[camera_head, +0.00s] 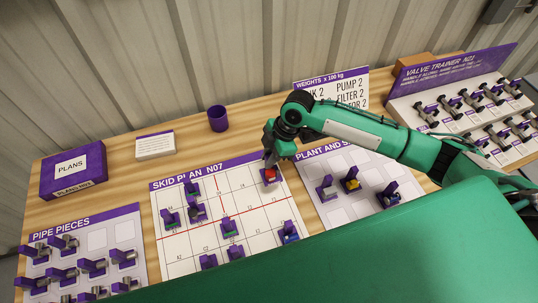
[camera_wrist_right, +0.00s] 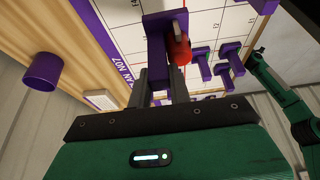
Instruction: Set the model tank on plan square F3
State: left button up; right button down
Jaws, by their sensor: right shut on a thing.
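My right gripper (camera_head: 270,158) is shut on a purple-based piece with a red rounded body (camera_head: 270,174), over the far right corner of the skid plan (camera_head: 262,218). In the right wrist view the red body (camera_wrist_right: 179,49) sits beside a purple upright held between the fingers. I cannot tell for sure that it is the model tank, nor whether its base touches the board. The square labels are too small to read surely, so F3 cannot be picked out. A dark arm end, probably my left gripper (camera_wrist_right: 258,66), shows at the right of the wrist view; its fingers are unclear.
Several purple-based pieces (camera_head: 229,229) stand on the plan. The plant board (camera_head: 322,160) to the right holds grey, yellow and blue pieces. Pipe pieces (camera_head: 93,267) lie left. A purple cup (camera_head: 218,118), a plans box (camera_head: 73,171) and a valve trainer (camera_head: 463,98) stand around.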

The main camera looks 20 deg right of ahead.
aim_at(269, 172)
jog(key=shift+f, duration=0.1)
jog(key=shift+f+b, duration=1.35)
jog(key=shift+f, duration=1.25)
jog(key=shift+f, duration=0.1)
jog(key=shift+f+b, duration=0.75)
jog(key=shift+f, duration=1)
jog(key=shift+p, duration=0.3)
jog(key=shift+f+b, duration=0.4)
jog(key=shift+f, duration=0.3)
